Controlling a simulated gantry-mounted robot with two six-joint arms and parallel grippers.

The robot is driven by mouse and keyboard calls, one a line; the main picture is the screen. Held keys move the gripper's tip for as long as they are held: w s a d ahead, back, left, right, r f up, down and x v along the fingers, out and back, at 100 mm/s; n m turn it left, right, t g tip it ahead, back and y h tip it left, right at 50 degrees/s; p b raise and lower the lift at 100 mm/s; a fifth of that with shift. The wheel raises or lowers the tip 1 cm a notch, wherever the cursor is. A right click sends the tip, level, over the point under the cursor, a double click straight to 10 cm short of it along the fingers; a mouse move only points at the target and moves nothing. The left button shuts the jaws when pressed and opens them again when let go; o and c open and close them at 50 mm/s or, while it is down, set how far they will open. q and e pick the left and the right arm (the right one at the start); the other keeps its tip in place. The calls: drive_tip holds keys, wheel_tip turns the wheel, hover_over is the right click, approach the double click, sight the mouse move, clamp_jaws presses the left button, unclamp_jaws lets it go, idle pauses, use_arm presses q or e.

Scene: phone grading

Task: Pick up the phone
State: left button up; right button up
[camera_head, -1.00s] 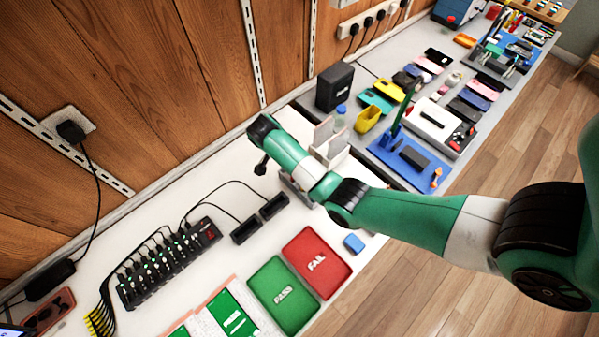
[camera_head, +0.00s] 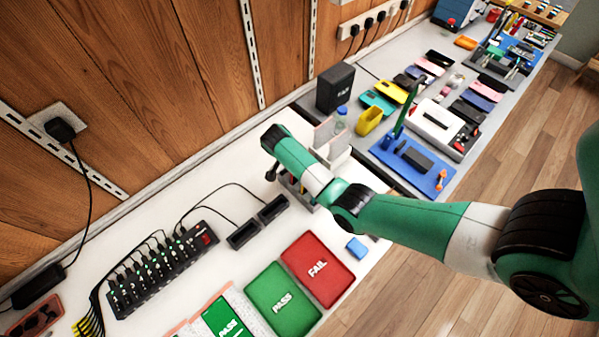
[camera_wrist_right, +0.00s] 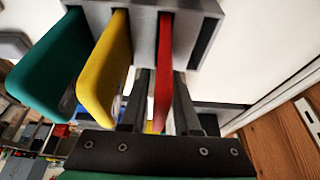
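In the right wrist view, a red phone (camera_wrist_right: 164,65) stands on edge in a grey slotted rack (camera_wrist_right: 222,12). A yellow phone (camera_wrist_right: 103,75) and a green phone (camera_wrist_right: 50,68) stand in slots to its left. My right gripper (camera_wrist_right: 162,98) has one dark finger on each side of the red phone, with narrow gaps showing; it looks open around it. In the head view, my right arm reaches in from the right over the rack and hides most of it and the gripper tips. My left gripper is not in view.
In the head view, a red FAIL tray (camera_head: 318,268) and a green PASS tray (camera_head: 283,299) lie in front. A black charging hub (camera_head: 160,270) with cables is left. A white stand (camera_head: 333,150) and blue mat (camera_head: 425,180) are to the right.

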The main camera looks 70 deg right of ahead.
clamp_jaws()
idle(1.1)
